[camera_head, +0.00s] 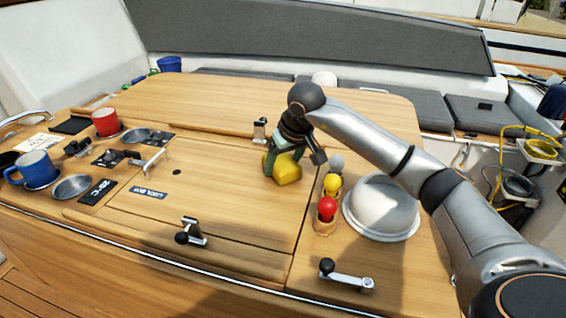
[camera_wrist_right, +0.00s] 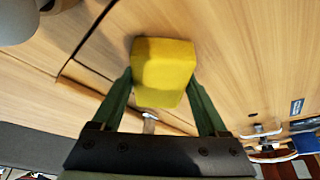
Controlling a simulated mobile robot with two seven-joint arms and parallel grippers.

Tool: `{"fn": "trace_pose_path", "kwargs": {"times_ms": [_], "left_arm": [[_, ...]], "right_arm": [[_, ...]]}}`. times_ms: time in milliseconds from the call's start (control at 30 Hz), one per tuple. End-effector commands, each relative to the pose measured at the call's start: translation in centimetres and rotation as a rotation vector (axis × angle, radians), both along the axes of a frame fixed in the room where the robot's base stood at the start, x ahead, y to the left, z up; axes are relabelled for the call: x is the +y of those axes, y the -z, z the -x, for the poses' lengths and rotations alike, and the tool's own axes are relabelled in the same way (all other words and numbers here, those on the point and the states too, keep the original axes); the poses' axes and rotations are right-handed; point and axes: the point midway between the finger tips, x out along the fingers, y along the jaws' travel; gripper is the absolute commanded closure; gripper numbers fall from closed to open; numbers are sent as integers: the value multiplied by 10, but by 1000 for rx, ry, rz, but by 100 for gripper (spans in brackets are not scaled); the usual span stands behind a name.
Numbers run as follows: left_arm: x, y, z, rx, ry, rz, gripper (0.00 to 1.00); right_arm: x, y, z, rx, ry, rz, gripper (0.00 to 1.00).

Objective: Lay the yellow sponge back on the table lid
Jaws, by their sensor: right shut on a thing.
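The yellow sponge (camera_head: 287,170) is a small block at the middle of the wooden table, beside the coloured knobs. My right gripper (camera_head: 280,160) reaches down over it from the right and is shut on it. In the right wrist view the sponge (camera_wrist_right: 163,72) sits between the two green fingers of the right gripper (camera_wrist_right: 162,90). The wooden table lid (camera_head: 215,195) spreads below and to the left of the sponge. I cannot tell whether the sponge touches the wood. My left gripper is not in view.
Red (camera_head: 327,208), yellow (camera_head: 332,184) and grey knobs stand just right of the sponge, with a white dome (camera_head: 381,206) beyond them. A latch (camera_head: 260,130) stands behind. A blue mug (camera_head: 33,169) and red mug (camera_head: 106,122) are at left. The lid's middle is clear.

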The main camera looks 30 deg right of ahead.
Motion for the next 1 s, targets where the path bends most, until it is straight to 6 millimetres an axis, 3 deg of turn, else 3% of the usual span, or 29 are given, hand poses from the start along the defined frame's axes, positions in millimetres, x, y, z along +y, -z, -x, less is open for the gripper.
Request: {"fn": "trace_pose_path", "kwargs": {"times_ms": [233,267,433,800,1000], "left_arm": [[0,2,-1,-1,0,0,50],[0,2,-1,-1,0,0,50],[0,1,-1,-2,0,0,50],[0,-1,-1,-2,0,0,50],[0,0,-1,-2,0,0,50]], "right_arm": [[-1,3,0,0,0,1,76],[0,2,0,0,0,0,21],[0,2,0,0,0,0,2],[0,-5,1,-1,0,1,0],[0,-38,14,-6,0,3,0]]}}
